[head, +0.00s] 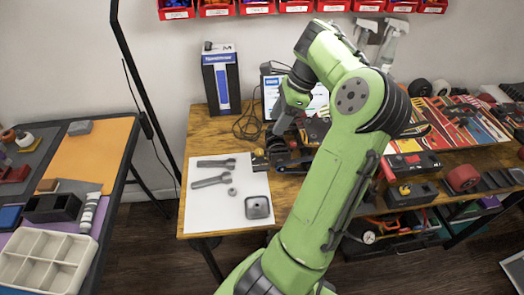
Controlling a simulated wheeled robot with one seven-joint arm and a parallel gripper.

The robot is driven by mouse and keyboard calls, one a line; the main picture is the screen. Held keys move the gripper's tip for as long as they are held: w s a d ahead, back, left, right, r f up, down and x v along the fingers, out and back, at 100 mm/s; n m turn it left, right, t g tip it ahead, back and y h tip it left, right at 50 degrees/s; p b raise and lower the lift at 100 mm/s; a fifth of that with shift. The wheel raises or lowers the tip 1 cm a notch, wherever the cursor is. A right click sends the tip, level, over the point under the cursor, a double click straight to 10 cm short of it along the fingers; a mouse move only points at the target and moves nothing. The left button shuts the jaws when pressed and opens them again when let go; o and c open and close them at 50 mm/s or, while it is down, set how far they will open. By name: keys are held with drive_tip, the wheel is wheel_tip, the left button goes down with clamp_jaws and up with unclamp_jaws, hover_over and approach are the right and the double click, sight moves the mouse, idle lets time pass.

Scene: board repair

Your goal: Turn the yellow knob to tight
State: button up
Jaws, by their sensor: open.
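A small yellow part (404,189) that looks like a knob shows on the front of a dark box at the right of the wooden table. Another small yellow spot (259,152) shows on a dark piece beside the white mat. I cannot tell for sure which is the yellow knob, nor how it is turned. My gripper (282,127) points down over the back middle of the table, above dark gear. It is open; its fingertips are small and hard to make out. It is well left of the yellow part on the dark box. My arm hides part of the table.
A white mat (202,223) holds two wrenches (211,182), a ring and a grey square part (257,207). A blue-and-black box (221,82) stands at the back left. Red bins (255,7) hang above. A second table with a white tray (45,262) is at the left.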

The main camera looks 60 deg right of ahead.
sight(260, 151)
drive_tip(key=b+x, duration=0.4)
drive_tip(key=x, duration=0.8)
drive_tip(key=shift+s+d, duration=0.1)
drive_tip(key=shift+s, duration=0.05)
clamp_jaws()
